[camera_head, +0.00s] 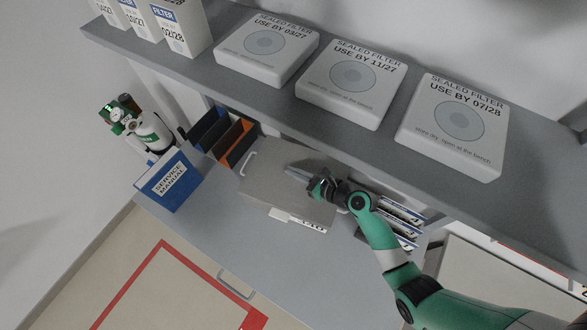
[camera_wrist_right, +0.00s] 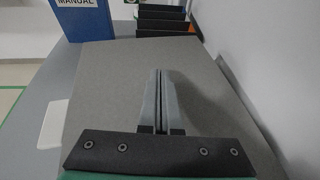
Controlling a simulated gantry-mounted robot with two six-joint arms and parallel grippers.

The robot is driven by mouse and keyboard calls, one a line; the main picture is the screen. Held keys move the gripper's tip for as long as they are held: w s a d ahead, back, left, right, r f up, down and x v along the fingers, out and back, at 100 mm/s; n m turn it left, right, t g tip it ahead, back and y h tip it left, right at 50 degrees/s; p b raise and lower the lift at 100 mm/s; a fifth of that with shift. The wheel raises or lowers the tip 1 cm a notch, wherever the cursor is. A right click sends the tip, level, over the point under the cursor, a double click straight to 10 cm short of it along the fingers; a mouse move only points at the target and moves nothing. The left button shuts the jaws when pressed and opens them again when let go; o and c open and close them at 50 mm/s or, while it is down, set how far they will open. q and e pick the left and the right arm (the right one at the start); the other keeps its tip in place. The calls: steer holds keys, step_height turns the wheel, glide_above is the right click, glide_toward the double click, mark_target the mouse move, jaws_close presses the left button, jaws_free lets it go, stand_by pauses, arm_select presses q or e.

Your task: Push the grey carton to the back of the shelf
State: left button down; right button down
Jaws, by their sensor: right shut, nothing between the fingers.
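A flat grey carton (camera_head: 264,178) lies on the grey lower surface, below the overhanging shelf. A pale tag and a label with dark print show at its near edge. Its top fills much of the right wrist view (camera_wrist_right: 115,85). My right gripper (camera_head: 289,170) is over the carton's top, coming in from the right; it also shows in the right wrist view (camera_wrist_right: 158,73). Its fingers are together and empty. I cannot tell whether they touch the carton. My arm hides part of the carton's right side. My left gripper is not in view.
The upper shelf (camera_head: 352,128) carries several white filter boxes. White-labelled items (camera_head: 402,212) stand right of the carton.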

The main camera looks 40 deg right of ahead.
steer(key=s+d, duration=0.1)
steer(key=s, duration=0.2)
steer(key=s+b, duration=0.1)
steer(key=s, duration=0.3)
steer(key=s+d, duration=0.1)
steer(key=s, duration=0.3)
steer(key=shift+d+b, duration=0.3)
steer(key=shift+b, duration=0.05)
steer(key=shift+s+r, duration=0.15)
steer(key=shift+s, duration=0.2)
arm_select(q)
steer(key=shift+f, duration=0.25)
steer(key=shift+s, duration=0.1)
